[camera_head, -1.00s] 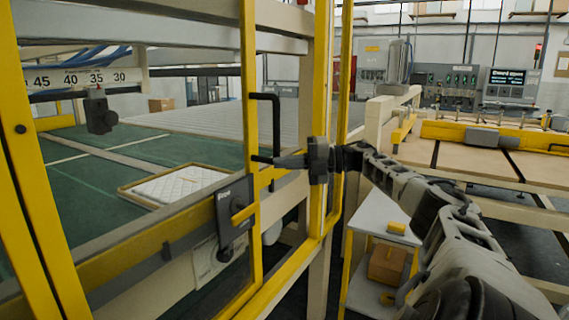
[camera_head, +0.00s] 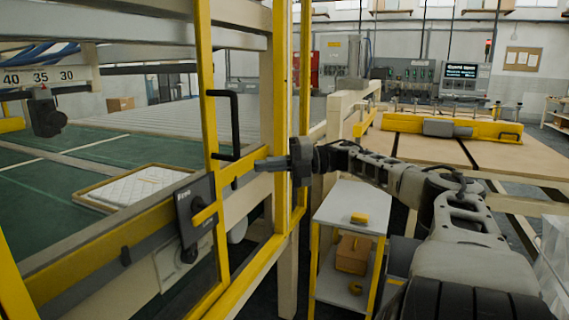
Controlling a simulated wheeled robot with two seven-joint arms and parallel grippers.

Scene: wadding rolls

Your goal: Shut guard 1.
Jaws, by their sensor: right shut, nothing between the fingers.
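A yellow-framed guard with clear panels fills the left side of the head view; its upright (camera_head: 207,90) carries a black handle (camera_head: 234,125). A dark latch box (camera_head: 196,215) with a yellow lever is fixed low on this frame. I cannot read a guard number on it or tell whether it is fully closed. My right gripper (camera_head: 258,165) is shut and empty, pointing left just right of the handle's lower end, in front of the yellow corner posts (camera_head: 281,120). Whether it touches the guard is unclear. My left gripper is out of view.
Behind the guard is a green bed with a white quilted pad (camera_head: 140,187) in a tray. A white trolley (camera_head: 350,205) with a yellow block and a box stands below my right arm. A bench (camera_head: 440,149) and a control console (camera_head: 465,80) are at the right.

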